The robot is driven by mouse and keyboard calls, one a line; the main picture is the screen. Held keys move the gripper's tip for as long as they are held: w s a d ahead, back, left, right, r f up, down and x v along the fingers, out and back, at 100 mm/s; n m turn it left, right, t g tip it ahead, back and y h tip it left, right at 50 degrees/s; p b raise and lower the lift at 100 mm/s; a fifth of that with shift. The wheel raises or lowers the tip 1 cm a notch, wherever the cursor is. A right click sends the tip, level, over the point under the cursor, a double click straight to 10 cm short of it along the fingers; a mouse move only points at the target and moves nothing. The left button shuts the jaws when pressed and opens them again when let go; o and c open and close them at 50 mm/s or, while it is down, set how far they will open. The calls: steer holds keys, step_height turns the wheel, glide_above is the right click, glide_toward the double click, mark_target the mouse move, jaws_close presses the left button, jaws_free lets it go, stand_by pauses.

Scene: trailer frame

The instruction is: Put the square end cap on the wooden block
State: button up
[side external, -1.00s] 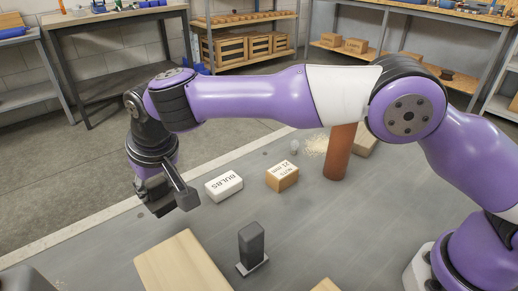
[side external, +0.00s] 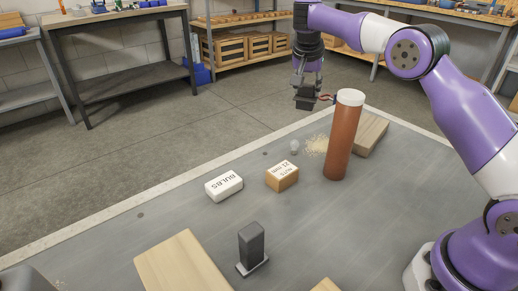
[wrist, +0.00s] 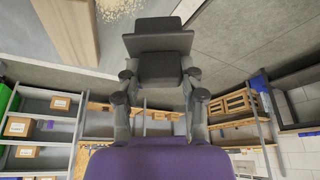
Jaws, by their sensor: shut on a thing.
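My gripper (side external: 305,86) is shut on the dark grey square end cap (side external: 305,102), held in the air near the table's far edge, left of the orange-brown tube. In the wrist view my gripper (wrist: 160,88) has a finger on each side of the end cap (wrist: 160,68), whose wide flat plate points away from the fingers. A pale wooden block (side external: 370,136) lies on the table behind and right of the tube, partly hidden by it. It also shows in the wrist view (wrist: 62,32), upper left of the cap and apart from it.
The orange-brown tube (side external: 344,140) with a white top stands upright near the block. Sawdust (side external: 316,144), a bulb (side external: 294,146), a nuts box (side external: 282,176) and a bulbs box (side external: 224,185) lie left. A dark upright piece (side external: 251,245) and a wooden board (side external: 180,264) are in front.

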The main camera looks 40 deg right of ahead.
steer(key=s+d+m+g, duration=0.1)
steer(key=s+d+m, duration=0.2)
steer(key=s+d, duration=0.35)
steer(key=s+d+m+g, duration=0.1)
steer(key=s+d+m, duration=0.25)
steer(key=d, duration=0.65)
glide_above(367, 129)
steer(key=shift+h, duration=0.3)
step_height(367, 129, down, 7)
steer(key=shift+d, duration=0.1)
steer(key=shift+w+f, duration=0.1)
steer(key=shift+f, duration=0.1)
steer(key=shift+f, duration=0.15)
steer(key=o, duration=1.2)
